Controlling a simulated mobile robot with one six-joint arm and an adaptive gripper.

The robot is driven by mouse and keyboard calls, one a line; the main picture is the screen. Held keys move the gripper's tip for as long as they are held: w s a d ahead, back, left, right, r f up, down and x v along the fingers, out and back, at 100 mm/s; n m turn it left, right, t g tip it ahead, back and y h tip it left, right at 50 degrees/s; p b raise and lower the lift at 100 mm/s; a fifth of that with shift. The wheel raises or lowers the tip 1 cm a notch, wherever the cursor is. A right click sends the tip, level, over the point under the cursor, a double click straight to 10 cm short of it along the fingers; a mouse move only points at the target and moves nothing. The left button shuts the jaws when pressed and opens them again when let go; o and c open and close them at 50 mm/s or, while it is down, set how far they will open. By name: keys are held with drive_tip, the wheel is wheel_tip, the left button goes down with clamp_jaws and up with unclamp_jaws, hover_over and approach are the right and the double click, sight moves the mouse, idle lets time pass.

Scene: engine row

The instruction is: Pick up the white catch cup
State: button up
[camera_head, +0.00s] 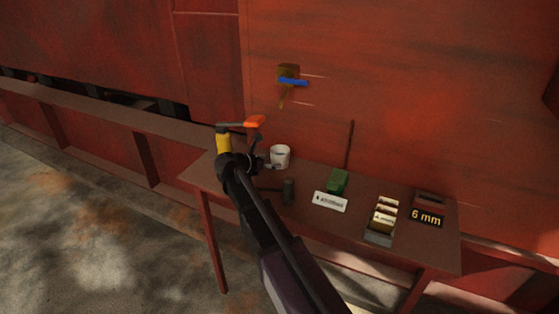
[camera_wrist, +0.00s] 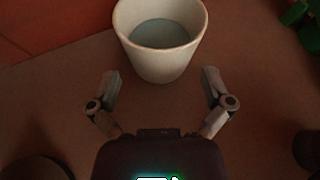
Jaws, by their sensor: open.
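The white catch cup (camera_head: 280,156) stands upright near the back left part of the brown table. In the wrist view the cup (camera_wrist: 160,62) is at the top centre, with a grey-blue inside. My gripper (camera_wrist: 160,82) is open, its two fingers spread to the left and right just short of the cup. The cup is beyond the fingertips and not clasped. In the head view my gripper (camera_head: 262,160) is just left of the cup, and its fingers are partly hidden by the wrist.
The table (camera_head: 410,254) also holds a dark mallet-like tool (camera_head: 288,191), a green block (camera_head: 337,181), a white label (camera_head: 330,202), a box of cards (camera_head: 380,238) and a "6 mm" sign (camera_head: 426,217). A brass tap with a blue handle (camera_head: 291,81) is on the red wall above.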

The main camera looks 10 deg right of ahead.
sight(286, 152)
drive_tip(key=shift+b+x, duration=0.65)
drive_tip(key=shift+x, duration=1.5)
drive_tip(key=shift+c, duration=0.2)
drive_tip(key=c, duration=0.9)
drive_tip(key=shift+r, duration=0.2)
wheel_tip(286, 152, up, 3)
drive_tip(key=p, duration=0.3)
drive_tip(key=shift+r+p, duration=0.15)
drive_tip(key=shift+p, duration=0.2)
drive_tip(key=s+a, duration=0.3)
drive_tip(key=a, duration=0.2)
drive_tip(key=s+a, duration=0.3)
drive_tip(key=a, duration=0.2)
drive_tip(key=s+a, duration=0.3)
drive_tip(key=a, duration=0.2)
drive_tip(key=shift+a, duration=0.35)
